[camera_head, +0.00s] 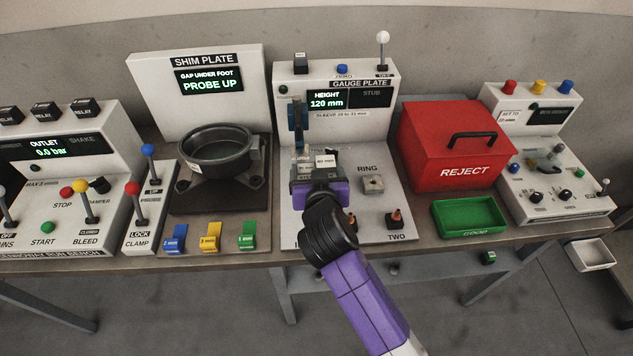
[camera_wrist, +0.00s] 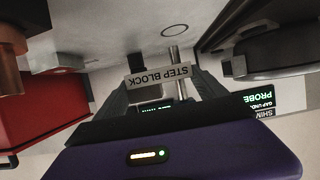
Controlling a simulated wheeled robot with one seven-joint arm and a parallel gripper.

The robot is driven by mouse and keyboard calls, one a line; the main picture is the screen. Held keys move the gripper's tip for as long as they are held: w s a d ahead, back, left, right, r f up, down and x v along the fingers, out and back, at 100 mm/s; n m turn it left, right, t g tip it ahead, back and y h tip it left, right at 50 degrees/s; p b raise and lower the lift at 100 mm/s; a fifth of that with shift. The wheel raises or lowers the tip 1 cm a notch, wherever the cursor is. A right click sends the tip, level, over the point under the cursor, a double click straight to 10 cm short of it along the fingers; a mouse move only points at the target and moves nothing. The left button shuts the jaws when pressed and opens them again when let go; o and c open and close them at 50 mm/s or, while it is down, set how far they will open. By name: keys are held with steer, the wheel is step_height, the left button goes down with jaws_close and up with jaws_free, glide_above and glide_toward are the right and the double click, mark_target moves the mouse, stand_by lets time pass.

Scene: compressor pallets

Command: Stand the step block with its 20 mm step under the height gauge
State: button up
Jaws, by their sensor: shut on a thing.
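The step block (camera_head: 327,159) is pale with a printed label, in front of the gauge plate's upright panel. In the wrist view the "STEP BLOCK" label (camera_wrist: 158,76) lies between the two fingers. My gripper (camera_head: 316,172) is shut on it; the fingers also show in the wrist view (camera_wrist: 160,88). The height gauge (camera_head: 297,116), with a blue head, stands behind and slightly left of the block. Its display (camera_head: 326,99) reads HEIGHT 120 mm. My gripper hides the block's lower part, so I cannot tell its steps or whether it touches the plate.
The gauge plate (camera_head: 290,238) carries a ring (camera_head: 372,184) and dark-based pegs right of my arm. The shim plate with a round dark pot (camera_head: 215,150) is left. A red reject box (camera_head: 450,140) and a green tray (camera_head: 468,216) stand right.

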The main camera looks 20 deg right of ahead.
steer(key=shift+f, duration=2.15)
steer(key=shift+f, duration=0.15)
steer(key=o, duration=2)
steer(key=shift+f, duration=0.1)
steer(key=v, duration=1.2)
steer(key=shift+b, duration=0.35)
